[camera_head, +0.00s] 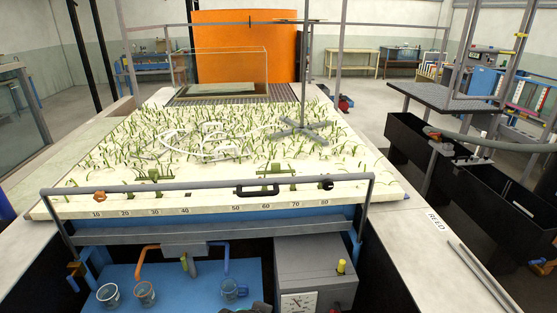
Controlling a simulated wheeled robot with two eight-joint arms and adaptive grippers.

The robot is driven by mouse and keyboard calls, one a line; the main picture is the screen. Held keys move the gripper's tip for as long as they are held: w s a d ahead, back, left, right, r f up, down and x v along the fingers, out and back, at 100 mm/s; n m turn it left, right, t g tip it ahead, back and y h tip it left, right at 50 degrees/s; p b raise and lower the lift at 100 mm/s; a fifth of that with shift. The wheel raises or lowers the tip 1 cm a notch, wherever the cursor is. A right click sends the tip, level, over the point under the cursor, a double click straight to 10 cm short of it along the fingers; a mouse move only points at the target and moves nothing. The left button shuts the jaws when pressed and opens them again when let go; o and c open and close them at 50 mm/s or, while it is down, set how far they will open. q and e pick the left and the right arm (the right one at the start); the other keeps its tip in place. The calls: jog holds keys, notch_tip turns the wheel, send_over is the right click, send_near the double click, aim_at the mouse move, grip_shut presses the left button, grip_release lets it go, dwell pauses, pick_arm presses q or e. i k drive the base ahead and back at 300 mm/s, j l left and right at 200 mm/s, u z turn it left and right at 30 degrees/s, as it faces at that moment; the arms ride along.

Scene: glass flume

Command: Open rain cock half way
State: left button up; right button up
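No part is clearly labelled as the rain cock. An orange-red handle (432,132) sits on the grey pipe at the right, above the black tank. A small orange knob (98,195) is on the left front edge of the planted bed, and a black knob (327,186) is on its right front edge. A yellow knob (341,266) stands upright on the grey box (315,262) with a dial. I cannot tell which of these is the rain cock. Neither gripper is clearly in view; a dark shape at the bottom edge is too cut off to name.
The planted bed (215,195) with a numbered scale fills the middle. Glass beakers (145,293) stand on the blue shelf (190,291) below. Grey rods (480,272) lie on the right ledge.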

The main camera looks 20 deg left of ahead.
aim_at(71, 278)
jog(key=j+u, duration=0.15)
jog(key=u, duration=2.3)
